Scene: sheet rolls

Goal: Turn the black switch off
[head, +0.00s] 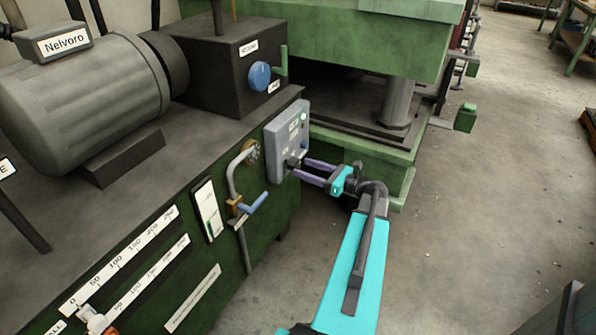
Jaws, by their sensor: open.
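The black switch (292,162) sits low on the front of a grey control box (279,137), which is fixed to the side of the green machine. My gripper (301,167) comes in from the right, with its two purple fingers apart and their tips close to the switch. One finger is above and one below as seen here. I cannot tell whether the tips touch the switch or stand around it. The switch is small, and its position is hard to read. A small pale green spot (304,116) shows near the top of the box.
A blue-handled lever (252,204) sticks out left of the box. A blue knob (260,77) and green handle (283,61) are above it. A green press (380,150) stands behind my gripper. The concrete floor (490,210) to the right is clear.

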